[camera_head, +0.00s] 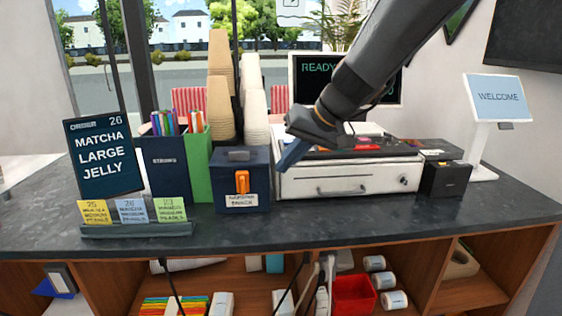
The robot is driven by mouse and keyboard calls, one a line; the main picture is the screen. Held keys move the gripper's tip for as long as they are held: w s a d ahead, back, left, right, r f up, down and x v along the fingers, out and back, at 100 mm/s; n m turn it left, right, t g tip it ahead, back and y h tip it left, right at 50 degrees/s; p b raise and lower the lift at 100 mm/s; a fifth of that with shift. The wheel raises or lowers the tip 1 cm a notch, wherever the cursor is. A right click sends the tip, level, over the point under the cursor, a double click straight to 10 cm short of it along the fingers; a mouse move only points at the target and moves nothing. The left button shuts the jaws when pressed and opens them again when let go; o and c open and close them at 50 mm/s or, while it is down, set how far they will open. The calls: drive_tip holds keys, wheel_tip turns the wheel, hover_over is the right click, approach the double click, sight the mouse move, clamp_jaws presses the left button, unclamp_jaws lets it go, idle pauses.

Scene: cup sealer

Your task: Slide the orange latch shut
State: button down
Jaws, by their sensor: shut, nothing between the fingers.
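The orange latch (242,182) sits upright on the front face of a small dark blue box (226,165) on the dark counter. A white label (242,201) with dark print is just below the latch. My gripper (284,165) reaches in from the upper right, with its blue-grey fingers pointing down and left. The fingers are shut and empty. They are just right of the box, in front of the left end of the white cash drawer, and apart from the latch. The latch is in full view; its exact position in its track is too small to tell.
A green holder (197,148) and stacked cups (220,90) stand left of and behind the box. An order sign (103,155) and card rack (135,230) are at the left. The white cash drawer (300,185) is at the right. The counter strip in front is clear.

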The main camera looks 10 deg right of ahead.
sight(243, 183)
drive_tip(key=w+a+f+p, duration=0.3)
drive_tip(key=a+f, duration=0.3)
drive_tip(key=a, duration=0.1)
drive_tip(key=shift+a, duration=0.2)
